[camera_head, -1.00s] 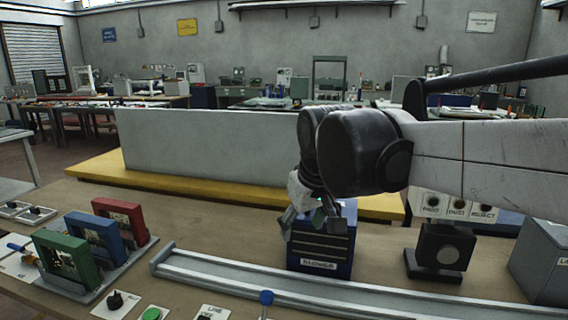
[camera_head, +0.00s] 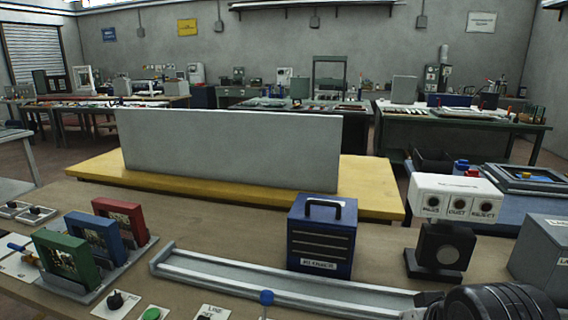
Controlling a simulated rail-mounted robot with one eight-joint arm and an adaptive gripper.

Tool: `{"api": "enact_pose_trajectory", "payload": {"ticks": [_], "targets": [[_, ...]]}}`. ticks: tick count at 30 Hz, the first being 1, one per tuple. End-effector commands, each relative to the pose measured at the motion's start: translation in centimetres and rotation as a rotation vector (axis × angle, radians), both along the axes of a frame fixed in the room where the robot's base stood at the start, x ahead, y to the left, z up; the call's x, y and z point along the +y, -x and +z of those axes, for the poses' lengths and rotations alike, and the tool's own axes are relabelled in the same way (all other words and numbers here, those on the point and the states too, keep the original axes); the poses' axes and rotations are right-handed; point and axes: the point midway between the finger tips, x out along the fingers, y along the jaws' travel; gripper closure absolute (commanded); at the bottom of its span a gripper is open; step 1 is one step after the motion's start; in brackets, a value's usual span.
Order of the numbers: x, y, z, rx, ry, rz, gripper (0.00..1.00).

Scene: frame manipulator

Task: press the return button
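No button with a readable "return" label shows. A green round button (camera_head: 151,314) sits on a white plate at the bottom edge, partly cut off. A black knob (camera_head: 115,300) is on a plate to its left. A blue-topped lever or knob (camera_head: 267,297) stands to the right, in front of the rail. A white box (camera_head: 458,198) on a black stand has three round dark parts labelled PASS, DUST (unsure) and REJECT. A black rounded part of my arm shows at the bottom right corner. My gripper's fingers are out of view.
A grey rail (camera_head: 280,283) crosses the bench front. A blue box with a handle (camera_head: 321,236) stands behind it. Green, blue and red frames (camera_head: 66,257) stand in a rack at left. A grey panel (camera_head: 230,150) stands on a yellow base. A grey box (camera_head: 545,250) is at right.

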Motion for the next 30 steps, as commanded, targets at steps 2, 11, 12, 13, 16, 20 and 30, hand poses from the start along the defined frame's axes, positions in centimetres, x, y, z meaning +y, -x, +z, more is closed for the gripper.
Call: {"api": "enact_pose_trajectory", "payload": {"ticks": [2, 11, 12, 13, 16, 20, 30], "targets": [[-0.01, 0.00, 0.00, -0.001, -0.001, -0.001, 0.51], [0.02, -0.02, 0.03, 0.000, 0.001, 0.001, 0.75], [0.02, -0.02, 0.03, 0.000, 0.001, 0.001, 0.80], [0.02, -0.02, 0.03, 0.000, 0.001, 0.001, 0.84], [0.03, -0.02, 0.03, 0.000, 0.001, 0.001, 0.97], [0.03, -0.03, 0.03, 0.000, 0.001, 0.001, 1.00], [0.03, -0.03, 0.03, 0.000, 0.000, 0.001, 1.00]]}}
